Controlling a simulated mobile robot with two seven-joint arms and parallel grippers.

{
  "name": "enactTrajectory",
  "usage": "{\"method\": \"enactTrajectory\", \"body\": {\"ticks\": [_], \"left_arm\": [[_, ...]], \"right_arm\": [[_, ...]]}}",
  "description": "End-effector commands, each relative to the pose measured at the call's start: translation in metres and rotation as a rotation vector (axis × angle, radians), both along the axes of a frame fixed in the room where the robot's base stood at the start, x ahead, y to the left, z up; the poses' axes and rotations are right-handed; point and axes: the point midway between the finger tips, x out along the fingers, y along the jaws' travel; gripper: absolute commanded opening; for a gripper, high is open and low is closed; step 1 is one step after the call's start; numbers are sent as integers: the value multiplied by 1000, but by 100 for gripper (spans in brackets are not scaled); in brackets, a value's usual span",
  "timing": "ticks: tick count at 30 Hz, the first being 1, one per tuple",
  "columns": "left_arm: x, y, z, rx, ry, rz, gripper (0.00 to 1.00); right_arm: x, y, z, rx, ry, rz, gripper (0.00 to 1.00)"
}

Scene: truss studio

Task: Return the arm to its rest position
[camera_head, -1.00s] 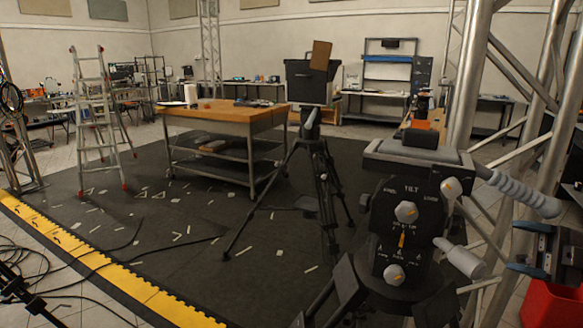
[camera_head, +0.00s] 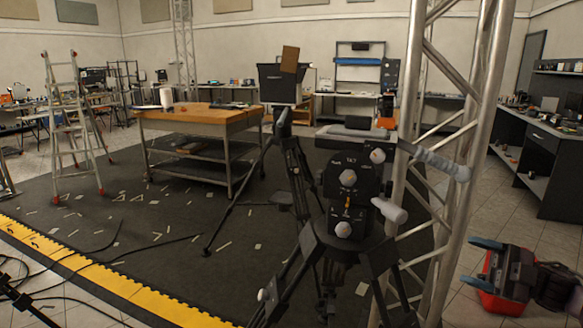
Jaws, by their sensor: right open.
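My right gripper (camera_head: 474,262) is at the lower right of the head view. Its two blue-tipped fingers point left and stand apart, with nothing between them. The dark gripper body and wrist run off toward the right edge. A red container (camera_head: 502,302) shows below and partly behind the gripper, which hides much of it. My left gripper is not in view.
A tripod with a dark control head (camera_head: 347,190) stands left of the gripper, close to a metal truss (camera_head: 457,165). A wooden-topped workbench (camera_head: 192,117) and a ladder (camera_head: 66,125) stand further left. A dark workbench (camera_head: 543,140) lines the right; tiled floor between is open.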

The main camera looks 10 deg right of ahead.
Motion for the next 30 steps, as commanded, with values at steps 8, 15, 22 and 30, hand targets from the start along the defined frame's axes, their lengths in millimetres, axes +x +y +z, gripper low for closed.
{"method": "enactTrajectory", "body": {"ticks": [8, 15, 22, 30], "left_arm": [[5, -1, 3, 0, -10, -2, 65], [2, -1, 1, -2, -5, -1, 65], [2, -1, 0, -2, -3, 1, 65], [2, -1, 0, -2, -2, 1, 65]], "right_arm": [[-10, 27, -88, 121, 166, -258, 65], [-39, 56, -178, 207, 403, -560, 65], [-85, 85, -253, 245, 679, -829, 65], [-152, 121, -316, 247, 1029, -1080, 65]]}}
